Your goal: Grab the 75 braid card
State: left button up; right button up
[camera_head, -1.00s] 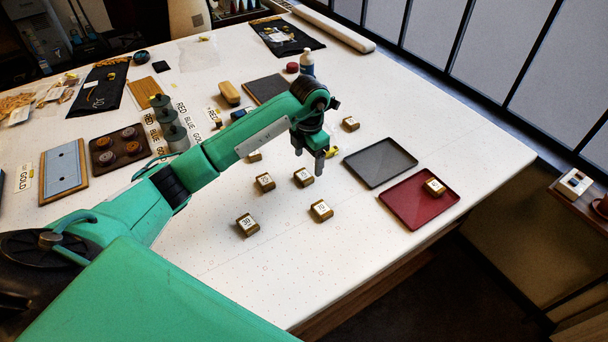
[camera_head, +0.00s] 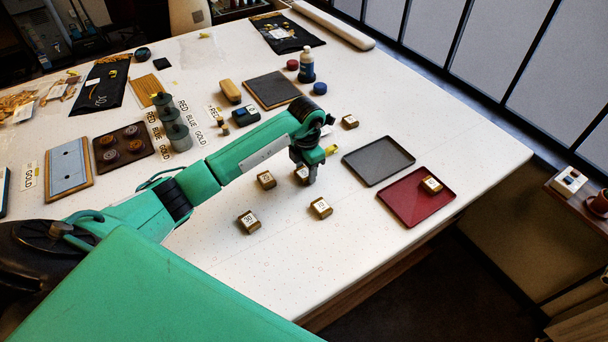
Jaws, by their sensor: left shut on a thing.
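Several braid cards, small brown-gold blocks with white number labels, lie on the white table. My left gripper (camera_head: 304,179) points down and is shut on one braid card (camera_head: 300,173), partly hidden behind the fingers; its number cannot be read. Around it are a card to the left (camera_head: 266,180), a card in front that seems marked 30 (camera_head: 248,222), a card at front right (camera_head: 321,208) and one behind (camera_head: 349,122). Another card (camera_head: 431,184) lies in the dark red tray (camera_head: 410,208). My right gripper is not in view.
An empty grey tray (camera_head: 379,161) lies right of the gripper. The front table area is bare.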

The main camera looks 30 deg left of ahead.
pick_arm(q)
jog(key=shift+r, duration=0.1)
jog(key=shift+r, duration=0.45)
notch_tip(320, 180, up, 9)
jog(key=b, duration=0.3)
notch_tip(320, 180, up, 10)
send_over(306, 171)
jog(key=shift+s+b, duration=0.2)
jog(key=shift+b, duration=0.25)
